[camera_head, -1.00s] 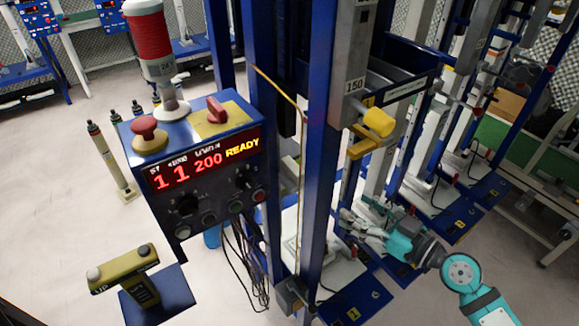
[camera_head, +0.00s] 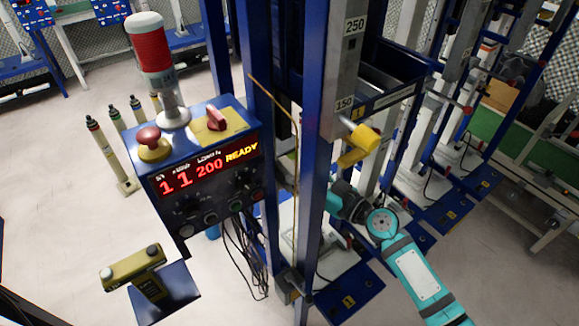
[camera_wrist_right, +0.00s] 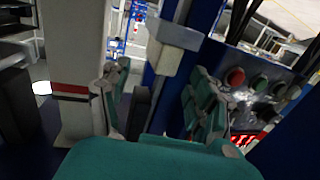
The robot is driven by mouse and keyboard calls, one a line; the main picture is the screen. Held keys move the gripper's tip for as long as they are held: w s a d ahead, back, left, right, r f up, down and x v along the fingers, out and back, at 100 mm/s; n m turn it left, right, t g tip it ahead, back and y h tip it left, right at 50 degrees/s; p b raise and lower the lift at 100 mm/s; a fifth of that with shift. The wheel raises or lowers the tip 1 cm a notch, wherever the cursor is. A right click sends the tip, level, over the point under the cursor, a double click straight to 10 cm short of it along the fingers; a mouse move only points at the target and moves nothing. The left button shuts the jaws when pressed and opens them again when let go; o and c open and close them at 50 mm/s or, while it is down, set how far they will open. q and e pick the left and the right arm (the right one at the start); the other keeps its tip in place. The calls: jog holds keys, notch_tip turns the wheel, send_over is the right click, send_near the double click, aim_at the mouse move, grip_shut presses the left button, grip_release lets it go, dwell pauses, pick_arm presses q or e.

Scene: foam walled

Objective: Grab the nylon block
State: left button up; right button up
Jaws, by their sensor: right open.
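I cannot pick out the nylon block for sure in either view. My right gripper (camera_head: 338,205) reaches in among the blue posts of the test frame, and its fingers are mostly hidden behind the front post in the head view. In the right wrist view my right gripper (camera_wrist_right: 160,85) is open, with its two green fingers apart. A blue post and a dark upright strip show in the gap, beyond or between the fingers. A pale upright column (camera_wrist_right: 78,70) with a red and black band stands beside the left finger. My left gripper is not in view.
A control box (camera_head: 200,165) with a lit display stands left of the frame; its buttons (camera_wrist_right: 235,78) show beyond the right finger. A yellow knob (camera_head: 366,138) sticks out above my right arm. Black cables (camera_head: 245,262) hang below the box.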

aim_at(294, 169)
jog(key=x, duration=0.4)
jog(key=shift+c, duration=0.9)
grip_shut()
